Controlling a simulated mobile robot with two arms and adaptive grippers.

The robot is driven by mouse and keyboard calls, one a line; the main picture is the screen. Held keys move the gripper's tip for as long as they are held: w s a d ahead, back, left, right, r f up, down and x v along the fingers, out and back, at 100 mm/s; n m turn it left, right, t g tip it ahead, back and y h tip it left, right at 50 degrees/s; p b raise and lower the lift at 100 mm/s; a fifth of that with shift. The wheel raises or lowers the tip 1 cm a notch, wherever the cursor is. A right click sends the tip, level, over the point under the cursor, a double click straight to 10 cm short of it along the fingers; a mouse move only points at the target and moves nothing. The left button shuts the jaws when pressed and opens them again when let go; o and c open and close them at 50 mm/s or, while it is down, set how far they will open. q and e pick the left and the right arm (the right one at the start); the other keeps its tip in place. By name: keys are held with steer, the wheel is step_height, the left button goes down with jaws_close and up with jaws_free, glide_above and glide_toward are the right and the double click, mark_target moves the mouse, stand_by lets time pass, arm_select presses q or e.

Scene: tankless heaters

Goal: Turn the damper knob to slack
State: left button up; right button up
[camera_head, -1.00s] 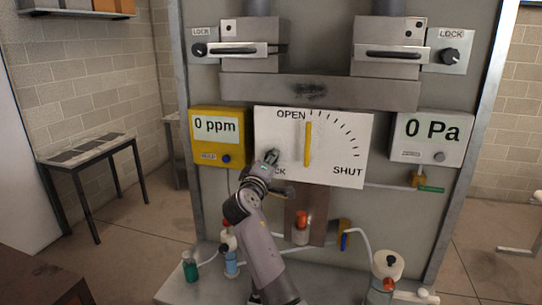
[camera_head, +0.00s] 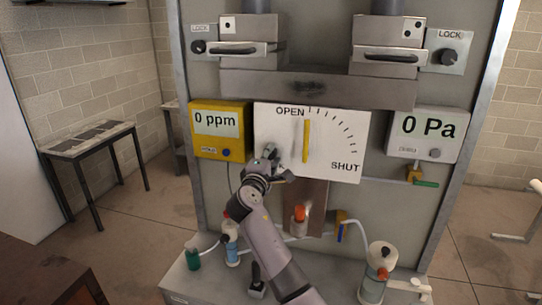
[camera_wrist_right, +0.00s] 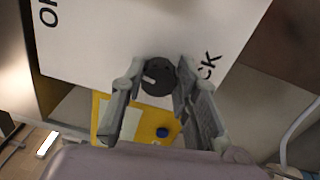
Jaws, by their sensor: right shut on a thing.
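The white damper panel (camera_head: 338,162) carries a dial marked OPEN and SHUT, with a yellow pointer (camera_head: 306,142) standing upright near OPEN. The dark round damper knob (camera_wrist_right: 158,77) with a pale mark shows in the wrist view at the panel's lower edge, beside lettering that ends in "CK". My right gripper (camera_head: 268,153) is at the panel's lower left and hides most of the knob in the head view. In the wrist view my right gripper (camera_wrist_right: 161,80) has a finger on each side of the knob and is shut on it. My left gripper is out of view.
A yellow meter (camera_head: 220,147) reading 0 ppm is left of the panel. A grey gauge (camera_head: 426,132) reading 0 Pa is right of it. Two lock knobs and handles are above. Bottles and tubing stand on the ledge below. A side table (camera_head: 91,140) is at left.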

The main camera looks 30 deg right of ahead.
steer(key=o, duration=1.1)
steer(key=shift+w+a, duration=0.1)
steer(key=shift+a, duration=0.05)
steer(key=shift+c, duration=0.2)
steer(key=shift+o, duration=0.5)
steer(key=v, duration=1.2)
steer(key=shift+f, duration=0.1)
